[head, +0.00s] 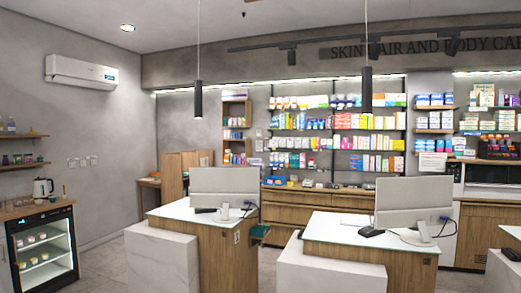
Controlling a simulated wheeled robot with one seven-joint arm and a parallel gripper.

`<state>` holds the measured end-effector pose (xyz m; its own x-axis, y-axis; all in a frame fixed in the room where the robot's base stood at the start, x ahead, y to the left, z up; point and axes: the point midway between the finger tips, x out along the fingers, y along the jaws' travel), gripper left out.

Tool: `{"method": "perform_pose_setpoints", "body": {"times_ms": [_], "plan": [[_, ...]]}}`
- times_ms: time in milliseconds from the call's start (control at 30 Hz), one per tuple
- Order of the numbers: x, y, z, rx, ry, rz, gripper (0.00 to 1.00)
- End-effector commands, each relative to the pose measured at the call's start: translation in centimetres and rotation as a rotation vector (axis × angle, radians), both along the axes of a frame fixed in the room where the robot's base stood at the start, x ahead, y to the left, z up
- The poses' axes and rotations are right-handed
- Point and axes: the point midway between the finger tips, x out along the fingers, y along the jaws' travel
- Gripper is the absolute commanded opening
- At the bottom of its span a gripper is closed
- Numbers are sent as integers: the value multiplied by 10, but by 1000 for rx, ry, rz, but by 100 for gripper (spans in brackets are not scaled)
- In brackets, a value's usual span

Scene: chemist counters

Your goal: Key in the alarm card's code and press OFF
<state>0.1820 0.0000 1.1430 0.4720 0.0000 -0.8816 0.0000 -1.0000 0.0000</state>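I cannot make out an alarm keypad or an alarm card for certain. A row of small pale wall plates (82,162) is on the left grey wall; they are too small to tell what they are. A white sheet (432,162) stands at the right by the shelves, and its print cannot be read. My gripper is not in view.
Two counters with white-topped fronts (165,262) (330,272) carry monitors (224,181) (412,203). A small glass-door fridge (42,250) with a kettle (43,188) on top stands at the left. Stocked shelves line the back wall. Grey floor (105,270) shows between fridge and left counter.

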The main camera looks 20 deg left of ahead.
Motion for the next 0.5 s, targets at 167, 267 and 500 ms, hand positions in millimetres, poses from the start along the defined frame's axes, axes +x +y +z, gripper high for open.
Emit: {"method": "perform_pose_setpoints", "body": {"times_ms": [167,267,500], "plan": [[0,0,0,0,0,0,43],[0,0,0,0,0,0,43],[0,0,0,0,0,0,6]]}}
